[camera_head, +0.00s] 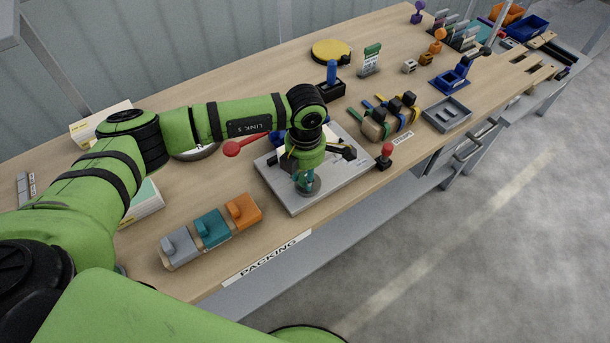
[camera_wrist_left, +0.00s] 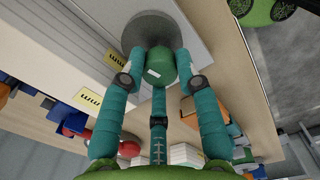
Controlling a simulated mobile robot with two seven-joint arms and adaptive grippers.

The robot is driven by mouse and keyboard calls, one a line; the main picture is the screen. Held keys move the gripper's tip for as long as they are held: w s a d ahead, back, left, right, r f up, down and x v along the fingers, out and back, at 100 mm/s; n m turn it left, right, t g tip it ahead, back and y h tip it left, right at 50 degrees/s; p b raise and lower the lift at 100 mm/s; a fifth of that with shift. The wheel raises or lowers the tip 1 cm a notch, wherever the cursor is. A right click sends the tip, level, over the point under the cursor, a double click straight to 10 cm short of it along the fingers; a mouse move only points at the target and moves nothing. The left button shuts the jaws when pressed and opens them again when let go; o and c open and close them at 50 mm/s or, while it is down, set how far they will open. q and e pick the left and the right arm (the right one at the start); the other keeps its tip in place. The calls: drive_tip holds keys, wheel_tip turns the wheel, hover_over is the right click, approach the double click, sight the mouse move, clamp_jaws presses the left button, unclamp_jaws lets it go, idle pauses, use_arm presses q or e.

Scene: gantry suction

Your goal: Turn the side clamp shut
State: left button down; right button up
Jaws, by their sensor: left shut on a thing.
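My left gripper (camera_head: 306,182) points down over the grey plate (camera_head: 298,204) on the bench. In the left wrist view its teal fingers (camera_wrist_left: 160,76) are closed around a green round knob (camera_wrist_left: 160,62). The knob stands on a grey round disc (camera_wrist_left: 148,29). The knob is mostly hidden by the fingers in the head view. I cannot tell for certain whether this knob belongs to the side clamp. A red ball handle (camera_head: 232,148) shows at the left of the plate, and a red-topped knob (camera_head: 386,150) stands at its right. My right gripper is not in view.
Grey, teal and orange blocks (camera_head: 212,228) sit near the front edge by the PACKING label (camera_head: 267,258). A blue-handled device (camera_head: 331,75) stands behind my arm. Black-topped clamps (camera_head: 395,105) and a grey tray (camera_head: 447,114) lie to the right. Bare wood shows at front left.

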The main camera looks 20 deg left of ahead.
use_arm(q)
drive_tip(key=n+b, duration=0.1)
drive_tip(key=n, duration=0.1)
drive_tip(key=n+b, duration=0.1)
drive_tip(key=shift+f+n, duration=0.2)
drive_tip(key=shift+n, duration=0.2)
drive_tip(key=n+b, duration=0.2)
drive_tip(key=n, duration=0.2)
drive_tip(key=shift+n, duration=0.3)
drive_tip(key=n+b, duration=0.1)
drive_tip(key=n, duration=0.2)
drive_tip(key=shift+r+b, duration=0.1)
drive_tip(key=shift+b, duration=0.2)
drive_tip(key=shift+n+b, duration=0.5)
drive_tip(key=shift+n, duration=1.4)
drive_tip(key=c, duration=0.9)
unclamp_jaws()
drive_tip(key=shift+r, duration=0.1)
